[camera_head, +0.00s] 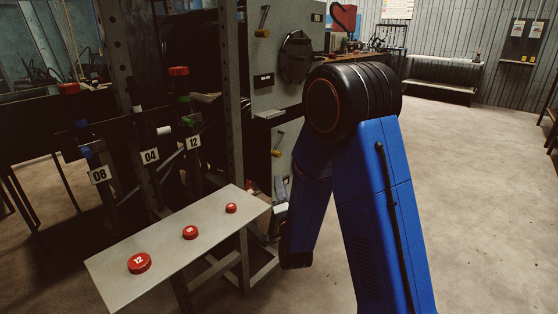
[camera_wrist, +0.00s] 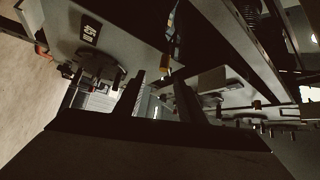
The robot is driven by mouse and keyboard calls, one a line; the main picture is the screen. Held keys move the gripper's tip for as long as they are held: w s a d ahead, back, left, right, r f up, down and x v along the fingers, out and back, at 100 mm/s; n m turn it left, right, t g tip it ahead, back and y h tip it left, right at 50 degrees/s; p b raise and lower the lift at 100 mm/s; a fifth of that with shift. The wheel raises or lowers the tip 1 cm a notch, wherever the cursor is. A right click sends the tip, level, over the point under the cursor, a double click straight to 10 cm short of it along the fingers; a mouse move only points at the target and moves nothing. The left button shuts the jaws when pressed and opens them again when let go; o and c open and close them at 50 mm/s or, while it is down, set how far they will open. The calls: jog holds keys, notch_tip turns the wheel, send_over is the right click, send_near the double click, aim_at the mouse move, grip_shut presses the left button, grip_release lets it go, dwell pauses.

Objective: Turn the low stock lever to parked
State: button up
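Two levers with yellow handles are on the grey machine in the head view. The upper one (camera_head: 264,18) is on the upper panel, and the lower one (camera_head: 278,145) is on the lower panel, its handle slanting up to the right. I cannot read which is labelled low stock. In the wrist view, one yellow handle tip (camera_wrist: 165,72) shows between and beyond my fingertips, and another (camera_wrist: 257,104) is to the right. My gripper (camera_wrist: 160,80) has its two dark fingers apart with nothing held. In the head view my arm mostly hides it, below the lower lever.
A pale shelf (camera_head: 160,262) with red caps, one a large cap (camera_head: 139,263), stands left of my arm. A dark steel post (camera_head: 232,100) rises beside the machine. Numbered stands with red-topped tools are at left. The concrete floor at right is open.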

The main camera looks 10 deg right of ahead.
aim_at(276, 155)
jog(key=shift+m+t, duration=0.3)
jog(key=shift+t, duration=0.2)
jog(key=x, duration=1.5)
jog(key=shift+w, duration=0.25)
jog(key=shift+c, duration=0.6)
